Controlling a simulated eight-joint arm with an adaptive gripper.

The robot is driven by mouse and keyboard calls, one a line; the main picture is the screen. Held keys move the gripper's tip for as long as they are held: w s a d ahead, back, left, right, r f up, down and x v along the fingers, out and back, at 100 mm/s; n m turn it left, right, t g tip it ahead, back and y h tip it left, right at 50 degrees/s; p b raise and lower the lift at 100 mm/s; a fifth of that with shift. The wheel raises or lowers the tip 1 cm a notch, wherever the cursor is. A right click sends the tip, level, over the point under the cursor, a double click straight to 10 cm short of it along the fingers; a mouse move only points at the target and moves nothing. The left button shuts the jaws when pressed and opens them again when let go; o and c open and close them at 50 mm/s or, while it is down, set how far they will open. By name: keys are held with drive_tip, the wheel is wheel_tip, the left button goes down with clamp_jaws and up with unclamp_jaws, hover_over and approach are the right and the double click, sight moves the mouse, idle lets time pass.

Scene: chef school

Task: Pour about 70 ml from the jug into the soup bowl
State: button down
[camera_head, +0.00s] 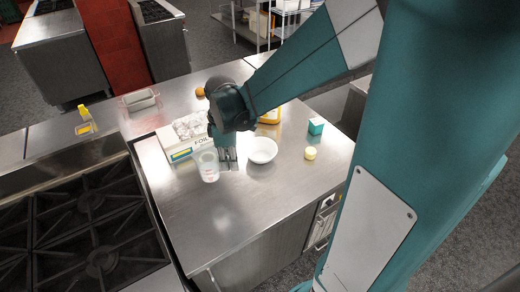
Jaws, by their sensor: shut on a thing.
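The jug (208,168) is a clear, pale measuring vessel with faint reddish marks. It looks upright, just left of my gripper (228,163). My gripper points down and is shut on the jug at its right side. I cannot tell whether the jug touches the counter or how much is in it. The white soup bowl (262,151) sits on the steel counter just right of my gripper. Its inside looks white and empty of anything I can make out.
A foil box (180,154) lies behind the jug. A teal and white box (316,126) and a small yellow item (310,153) stand right of the bowl. A yellow-orange container (270,117) is partly hidden behind my arm. A stove (85,225) adjoins at left. The counter front (225,225) is clear.

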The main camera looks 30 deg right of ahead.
drive_tip(key=shift+r, duration=0.75)
drive_tip(key=w+d+n+b, duration=0.3)
drive_tip(key=w+d, duration=0.3)
drive_tip(key=d, duration=0.8)
drive_tip(key=w+d+n+b, duration=0.3)
drive_tip(key=w+d+b, duration=0.15)
drive_tip(key=d, duration=0.95)
drive_tip(key=w+d+n+b, duration=0.3)
drive_tip(key=w+d, duration=0.4)
drive_tip(key=d, duration=0.7)
drive_tip(key=f, duration=1.3)
drive_tip(key=shift+s+f, duration=0.2)
drive_tip(key=shift+f, duration=0.2)
drive_tip(key=shift+a+r, duration=0.1)
